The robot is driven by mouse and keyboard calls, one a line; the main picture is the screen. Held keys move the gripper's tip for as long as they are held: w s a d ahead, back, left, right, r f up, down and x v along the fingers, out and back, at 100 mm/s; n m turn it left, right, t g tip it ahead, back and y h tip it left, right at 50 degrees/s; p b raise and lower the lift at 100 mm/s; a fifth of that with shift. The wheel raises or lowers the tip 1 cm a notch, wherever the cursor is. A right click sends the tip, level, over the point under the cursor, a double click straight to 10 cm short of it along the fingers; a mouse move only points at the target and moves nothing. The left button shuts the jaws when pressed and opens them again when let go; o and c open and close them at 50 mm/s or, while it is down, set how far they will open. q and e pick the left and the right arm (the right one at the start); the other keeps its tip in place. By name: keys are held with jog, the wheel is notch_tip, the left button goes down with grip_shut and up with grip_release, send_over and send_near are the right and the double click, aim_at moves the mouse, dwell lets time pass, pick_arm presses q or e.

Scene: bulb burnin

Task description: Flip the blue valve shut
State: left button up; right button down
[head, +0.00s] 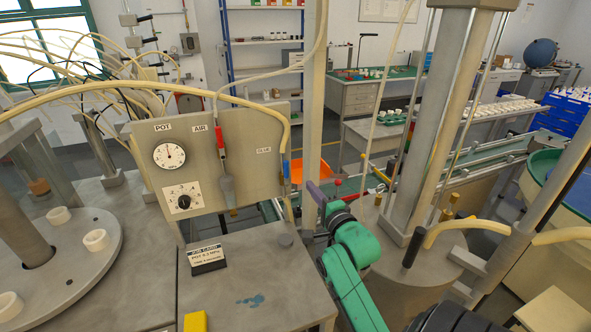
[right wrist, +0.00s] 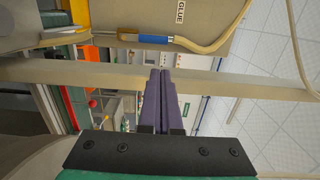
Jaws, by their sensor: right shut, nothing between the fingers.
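The blue valve (head: 286,168) is at the right edge of the grey panel (head: 237,165), below the GLUE label, with the beige hose running down to it. Its blue handle lies in line with the hose. In the right wrist view the blue valve (right wrist: 153,39) is beyond the fingertips, apart from them. My right gripper (head: 312,186) has purple fingers, shut and empty, to the right of the valve and slightly lower in the head view. The shut fingers also show in the right wrist view (right wrist: 160,74). My left gripper is not in view.
A red valve (head: 220,141) hangs below the AIR label. A gauge (head: 169,156) and a black knob (head: 183,201) are on the panel's left. A job card (head: 208,258) stands on the bench (head: 259,287). An upright post (head: 314,100) stands close to the right gripper.

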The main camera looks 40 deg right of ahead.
jog(key=p, duration=0.3)
send_near(286, 170)
jog(key=w+d, duration=0.4)
jog(key=w, duration=0.1)
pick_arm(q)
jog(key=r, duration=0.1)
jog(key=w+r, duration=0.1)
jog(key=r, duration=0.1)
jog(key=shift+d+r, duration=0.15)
pick_arm(e)
jog(key=shift+x, duration=1)
jog(key=shift+s+d+r, duration=0.1)
jog(key=shift+d+r, duration=0.05)
